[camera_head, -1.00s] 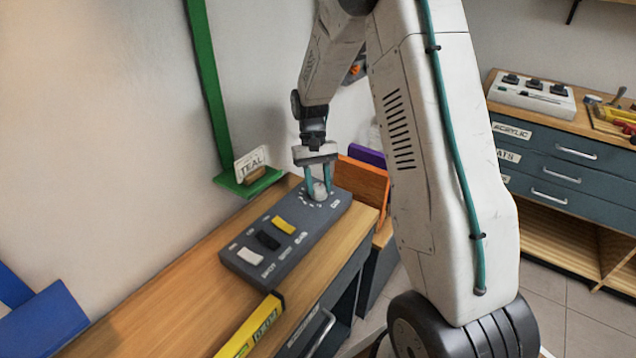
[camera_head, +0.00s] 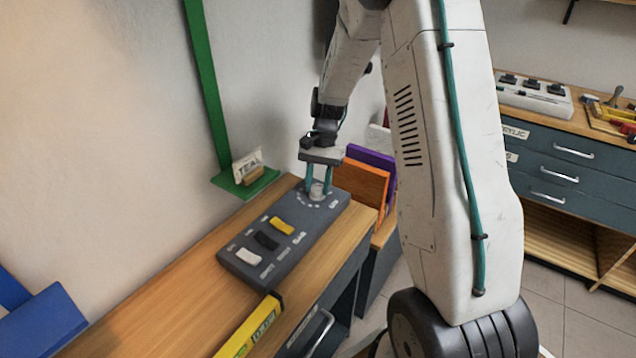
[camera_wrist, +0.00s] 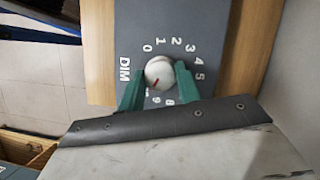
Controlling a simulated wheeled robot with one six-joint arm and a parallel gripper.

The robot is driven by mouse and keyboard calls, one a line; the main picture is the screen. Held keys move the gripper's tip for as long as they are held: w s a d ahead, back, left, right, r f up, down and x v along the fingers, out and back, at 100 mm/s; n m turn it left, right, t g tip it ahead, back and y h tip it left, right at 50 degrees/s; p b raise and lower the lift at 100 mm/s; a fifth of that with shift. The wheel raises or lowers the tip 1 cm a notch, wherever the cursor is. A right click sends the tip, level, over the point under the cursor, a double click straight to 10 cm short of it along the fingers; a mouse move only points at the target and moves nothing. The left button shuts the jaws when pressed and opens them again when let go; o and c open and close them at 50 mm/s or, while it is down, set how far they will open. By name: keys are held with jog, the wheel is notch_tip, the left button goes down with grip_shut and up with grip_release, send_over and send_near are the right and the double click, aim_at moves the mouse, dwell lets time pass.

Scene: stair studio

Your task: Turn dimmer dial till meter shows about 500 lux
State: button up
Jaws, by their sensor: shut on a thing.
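The dimmer dial (camera_wrist: 159,72) is a round pale knob with a red mark, on the grey control box (camera_head: 250,262). In the wrist view its red mark points to the lower left, near the high end of the scale; the number there is partly hidden. The numbers 0 to 5 show clearly, with DIM printed beside them. My gripper (camera_wrist: 160,70) has its two teal fingers shut on opposite sides of the dial; the head view shows it above the box's far end (camera_head: 318,185). I cannot make out a lux reading in either view.
White, black and yellow switches (camera_head: 268,240) sit on the same box. A yellow bar-shaped thing (camera_head: 240,337) lies at the bench's (camera_head: 180,290) front edge. A green wall shelf (camera_head: 232,187) holds a TEAL card. Orange (camera_head: 360,187) and purple panels stand behind the bench end.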

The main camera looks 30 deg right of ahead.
dwell(0.4)
jog(key=o, duration=1)
jog(key=shift+c, duration=0.2)
jog(key=shift+r, duration=0.1)
jog(key=v, duration=0.7)
jog(key=shift+r, duration=0.25)
jog(key=shift+w+d, duration=0.1)
